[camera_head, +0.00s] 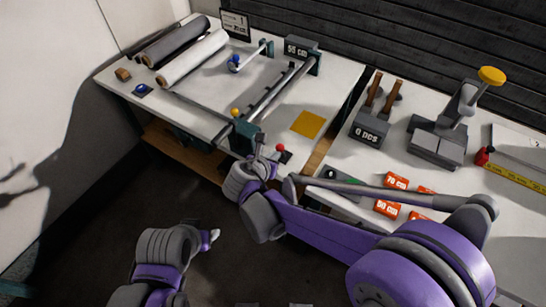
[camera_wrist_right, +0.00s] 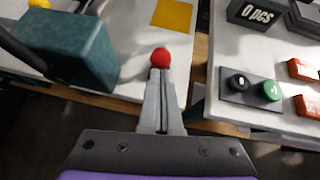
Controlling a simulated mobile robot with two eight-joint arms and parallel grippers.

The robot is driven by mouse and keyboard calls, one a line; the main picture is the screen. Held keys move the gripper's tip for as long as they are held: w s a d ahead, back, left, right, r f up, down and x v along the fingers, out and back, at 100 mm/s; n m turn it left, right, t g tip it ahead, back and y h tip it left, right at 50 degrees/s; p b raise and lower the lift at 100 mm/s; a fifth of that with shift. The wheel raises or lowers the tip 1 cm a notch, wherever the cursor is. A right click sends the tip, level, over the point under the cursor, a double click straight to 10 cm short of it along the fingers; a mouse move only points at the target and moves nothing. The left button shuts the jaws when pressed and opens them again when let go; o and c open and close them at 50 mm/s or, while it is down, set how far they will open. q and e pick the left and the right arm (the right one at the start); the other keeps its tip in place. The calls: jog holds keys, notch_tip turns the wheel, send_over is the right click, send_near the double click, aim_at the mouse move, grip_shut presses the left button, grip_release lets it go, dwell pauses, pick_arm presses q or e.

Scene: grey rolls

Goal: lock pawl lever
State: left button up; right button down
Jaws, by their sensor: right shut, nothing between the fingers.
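The lever with a red ball knob (camera_head: 281,148) is at the front edge of the left table, beside the dark teal end block (camera_head: 240,134) of the roller frame. In the right wrist view the red knob (camera_wrist_right: 160,57) appears just beyond my fingertips; its shaft is hidden behind them. My right gripper (camera_head: 262,150) is shut and empty, close to the knob; I cannot tell whether it touches. The shut fingers also show in the wrist view (camera_wrist_right: 160,78). My left gripper (camera_head: 213,236) hangs low over the dark floor, away from the tables; its jaws are unclear.
The teal block (camera_wrist_right: 82,52) stands left of my right fingers. A control box with black and green buttons (camera_wrist_right: 252,90) is on the right table (camera_wrist_right: 222,60). A yellow square (camera_head: 308,124) lies behind the knob. Grey rolls (camera_head: 176,42) lie at the back left. Orange tags (camera_head: 388,208) lie near my right forearm.

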jog(key=shift+w+d+r+g, duration=0.3)
jog(key=shift+w+r, duration=0.1)
jog(key=shift+r, duration=0.1)
jog(key=w+g+y, duration=0.1)
jog(key=w+d+r+g+p, duration=0.1)
jog(key=w+d+g+y, duration=0.1)
jog(key=g, duration=0.1)
jog(key=shift+w+d+r+y+p, duration=0.1)
jog(key=shift+w+r+y+p, duration=0.2)
jog(key=shift+w+p, duration=0.1)
pick_arm(q)
jog(key=shift+w+r+b, duration=0.3)
jog(key=shift+r+b, duration=0.1)
jog(key=shift+r, duration=0.45)
pick_arm(e)
jog(key=shift+g, duration=0.3)
jog(key=shift+w+d+f, duration=0.1)
jog(key=shift+w+d, duration=0.3)
jog(key=shift+w, duration=0.3)
jog(key=shift+w+d, duration=0.4)
jog(key=shift+w, duration=0.35)
jog(key=shift+w+d+f, duration=0.1)
jog(key=shift+w+d, duration=0.3)
jog(key=shift+w, duration=0.3)
jog(key=shift+r, duration=0.15)
